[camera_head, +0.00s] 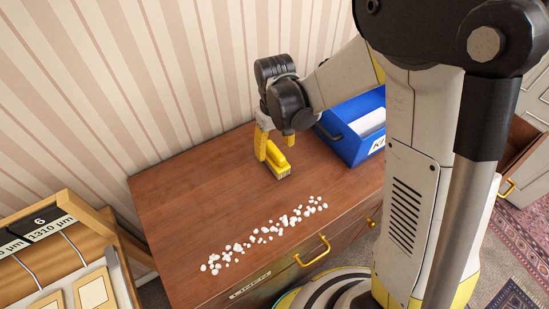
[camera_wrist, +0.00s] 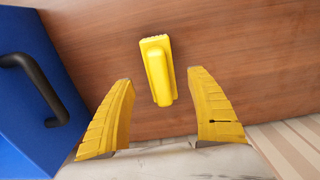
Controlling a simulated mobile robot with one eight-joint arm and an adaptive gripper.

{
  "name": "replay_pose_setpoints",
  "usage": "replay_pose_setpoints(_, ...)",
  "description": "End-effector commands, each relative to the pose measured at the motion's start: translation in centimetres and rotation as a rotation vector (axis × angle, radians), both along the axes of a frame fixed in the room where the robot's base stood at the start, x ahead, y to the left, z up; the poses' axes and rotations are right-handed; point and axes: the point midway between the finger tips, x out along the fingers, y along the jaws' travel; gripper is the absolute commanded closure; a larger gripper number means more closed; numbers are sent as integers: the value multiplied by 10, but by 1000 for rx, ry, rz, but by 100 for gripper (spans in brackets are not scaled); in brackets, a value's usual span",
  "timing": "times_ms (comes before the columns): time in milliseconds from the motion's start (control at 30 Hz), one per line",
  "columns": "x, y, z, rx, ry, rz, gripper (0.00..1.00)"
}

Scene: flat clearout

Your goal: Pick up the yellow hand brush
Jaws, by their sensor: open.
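The yellow hand brush (camera_head: 279,160) lies on the brown wooden cabinet top (camera_head: 180,195), near its back edge. Nothing is between the fingers' tips except the near part of the handle as seen from the wrist.
A blue bin (camera_head: 345,139) with a black handle stands right of the brush, close to my gripper. Several white pebble-like bits (camera_head: 265,235) lie along the front of the top. The striped wall (camera_head: 180,70) is close behind. The top's left part is clear.

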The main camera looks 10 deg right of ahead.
Motion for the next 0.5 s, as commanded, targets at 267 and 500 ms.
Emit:
replay_pose_setpoints(267,-1,0,-28,0,-1,0,34)
replay_pose_setpoints(500,-1,0,-56,0,-1,0,34)
